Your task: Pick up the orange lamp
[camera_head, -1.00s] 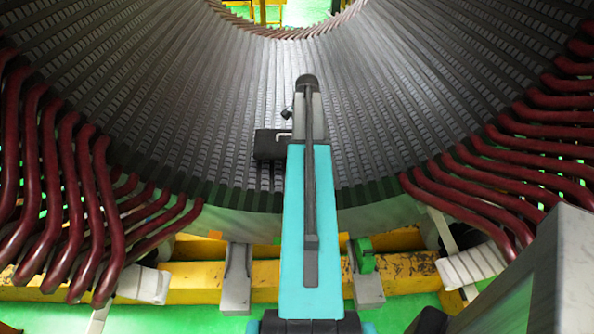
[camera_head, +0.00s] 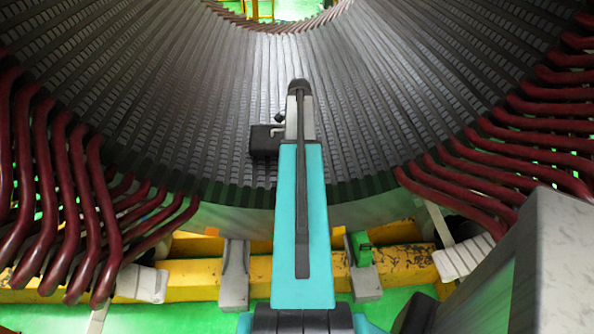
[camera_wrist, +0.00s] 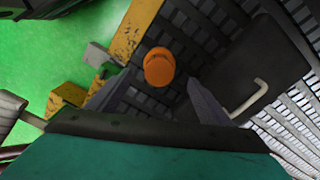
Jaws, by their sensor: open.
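The orange lamp (camera_wrist: 159,67) is a small round orange piece, seen in the wrist view just above the centre. My gripper (camera_wrist: 159,84) is open, with one grey finger on each side below the lamp in the picture. The lamp appears in line with the gap between the fingertips. I cannot tell how far beyond them it is, and no contact is visible. In the head view, my teal arm reaches forward towards the stator, and neither the lamp nor my fingers can be made out.
The grey ribbed stator (camera_head: 400,110) curves around my arm. Dark red coil bars (camera_head: 60,190) stick out on both sides. A black box (camera_head: 265,141) sits beside my arm's end. A dark panel with a pale handle (camera_wrist: 249,98) is right of my fingers. Yellow beams (camera_head: 190,280) cross the green floor.

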